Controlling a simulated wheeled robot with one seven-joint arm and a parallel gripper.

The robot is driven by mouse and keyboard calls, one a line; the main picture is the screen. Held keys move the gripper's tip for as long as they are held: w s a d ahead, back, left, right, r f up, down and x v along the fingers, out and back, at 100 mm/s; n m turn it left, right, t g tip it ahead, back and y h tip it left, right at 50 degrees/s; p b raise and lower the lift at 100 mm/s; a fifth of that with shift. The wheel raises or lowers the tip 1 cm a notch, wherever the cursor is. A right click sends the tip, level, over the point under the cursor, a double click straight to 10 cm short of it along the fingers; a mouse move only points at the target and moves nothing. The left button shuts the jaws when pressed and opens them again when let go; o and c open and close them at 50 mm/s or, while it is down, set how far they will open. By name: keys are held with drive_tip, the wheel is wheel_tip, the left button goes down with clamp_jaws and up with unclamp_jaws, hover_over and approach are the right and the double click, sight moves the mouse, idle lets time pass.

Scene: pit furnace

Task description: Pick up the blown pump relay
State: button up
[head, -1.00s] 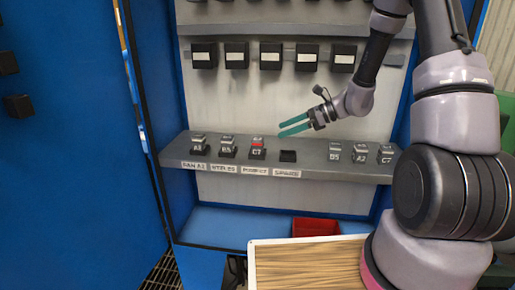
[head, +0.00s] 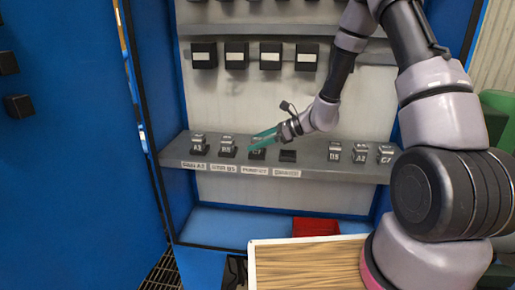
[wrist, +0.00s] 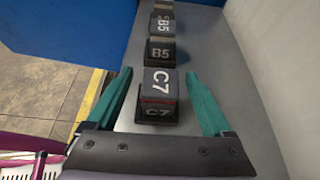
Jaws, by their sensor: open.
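The pump relay, marked C7 (wrist: 158,88), sits upright in its socket, also marked C7 (wrist: 156,115), with a thin red band showing low on it in the wrist view. In the head view the relay (head: 257,154) is on the shelf above the pump label and is partly hidden by my gripper (head: 263,141). My gripper is open; in the wrist view its two green fingers (wrist: 155,78) lie on either side of the relay, with a gap on both sides. I cannot tell how far down the fingers reach.
Relay B5 (wrist: 161,50) stands just beyond in the same row, with A3 (head: 198,143) at the row's left end. An empty spare socket (head: 288,156) is right of the pump relay. Loose relays (head: 359,152) stand further right on the shelf (head: 315,170). A red bin (head: 315,227) is below.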

clamp_jaws()
